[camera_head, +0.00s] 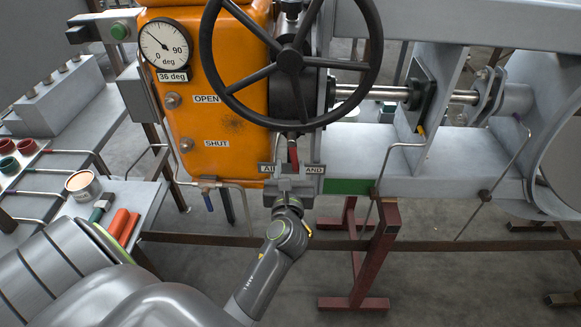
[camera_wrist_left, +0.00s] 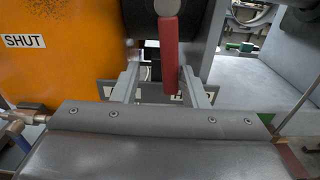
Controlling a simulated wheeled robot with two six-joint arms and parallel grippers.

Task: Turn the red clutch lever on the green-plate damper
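The red clutch lever (camera_head: 293,153) hangs down below the black handwheel on the orange damper actuator; it also shows in the left wrist view (camera_wrist_left: 169,55). My left gripper (camera_head: 291,172) is just below and in front of it. In the left wrist view its two fingers (camera_wrist_left: 160,72) stand apart, with the lever's lower end in the gap between them, nearer the right finger. I see no clear grip on it. The green plate (camera_head: 348,187) is on the frame's lower edge, right of the gripper. A label (camera_head: 312,169) behind the gripper is partly hidden. My right gripper is out of view.
The black handwheel (camera_head: 290,60) overhangs the lever. The orange housing (camera_head: 225,100) carries a gauge (camera_head: 166,50) reading 36 deg. A thin pipe with a blue-handled valve (camera_head: 207,190) runs left of the gripper. A bench with a can (camera_head: 82,185) stands at left.

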